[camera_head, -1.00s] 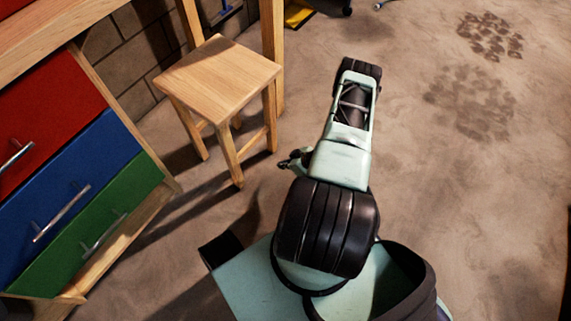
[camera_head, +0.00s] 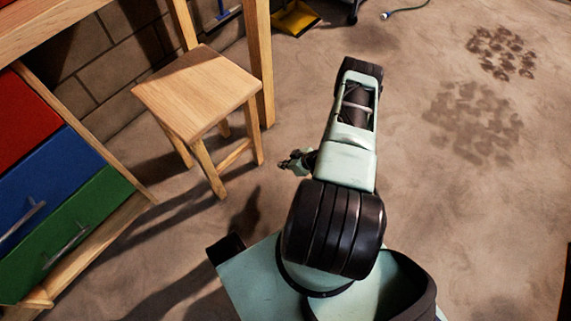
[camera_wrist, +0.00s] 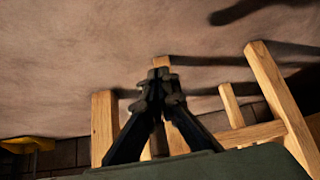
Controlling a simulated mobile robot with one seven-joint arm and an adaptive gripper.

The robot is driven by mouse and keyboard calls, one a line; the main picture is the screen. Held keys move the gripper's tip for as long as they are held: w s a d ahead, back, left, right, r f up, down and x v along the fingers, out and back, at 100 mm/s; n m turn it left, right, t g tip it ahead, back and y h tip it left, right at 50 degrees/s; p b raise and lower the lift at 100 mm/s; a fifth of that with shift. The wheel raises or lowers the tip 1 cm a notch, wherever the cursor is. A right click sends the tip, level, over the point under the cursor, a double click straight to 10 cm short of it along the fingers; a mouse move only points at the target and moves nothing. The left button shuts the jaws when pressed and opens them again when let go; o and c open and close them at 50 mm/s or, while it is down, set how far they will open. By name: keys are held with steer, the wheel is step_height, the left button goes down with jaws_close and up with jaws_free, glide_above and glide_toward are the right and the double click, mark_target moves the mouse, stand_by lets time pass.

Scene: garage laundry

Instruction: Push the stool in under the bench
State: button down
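The light wooden stool (camera_head: 197,88) stands upright on the floor left of my arm in the head view. Its back part is close to the wooden bench (camera_head: 60,18), and its seat front sticks out past the bench legs. Its legs (camera_wrist: 265,80) show in the wrist view. My gripper (camera_head: 296,161) is to the right of the stool's near legs, low and apart from it in the head view. In the wrist view, my gripper's dark fingers (camera_wrist: 159,82) come together at the tips with nothing seen between them. They cover part of the stool's legs.
A cabinet with red, blue and green drawers (camera_head: 60,225) stands left of the stool. A bench leg (camera_head: 258,62) rises just right of the stool. A yellow dustpan (camera_head: 295,17) lies at the back. A hose or cable end (camera_head: 386,15) is farther right.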

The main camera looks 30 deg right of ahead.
mark_target(260, 152)
steer(key=w+a, duration=0.1)
steer(key=w, duration=0.2)
steer(key=w+a, duration=0.1)
steer(key=w, duration=0.2)
steer(key=w+a, duration=0.1)
steer(key=w, duration=0.2)
steer(key=shift+w+a, duration=0.1)
steer(key=shift+a, duration=0.15)
steer(key=shift+w+a, duration=0.1)
steer(key=shift+w, duration=0.1)
steer(key=shift+w+a+r, duration=0.1)
steer(key=shift+w+a, duration=0.2)
steer(key=shift+w, duration=0.3)
steer(key=shift+w+a+f, duration=0.1)
steer(key=shift+w+a, duration=0.2)
steer(key=shift+w, duration=0.3)
steer(key=shift+w+a+r, duration=0.1)
steer(key=shift+w+a, duration=0.2)
steer(key=shift+w, duration=0.3)
steer(key=s+d+p, duration=0.1)
steer(key=s+d, duration=0.2)
steer(key=s, duration=0.4)
steer(key=shift+s+d, duration=0.35)
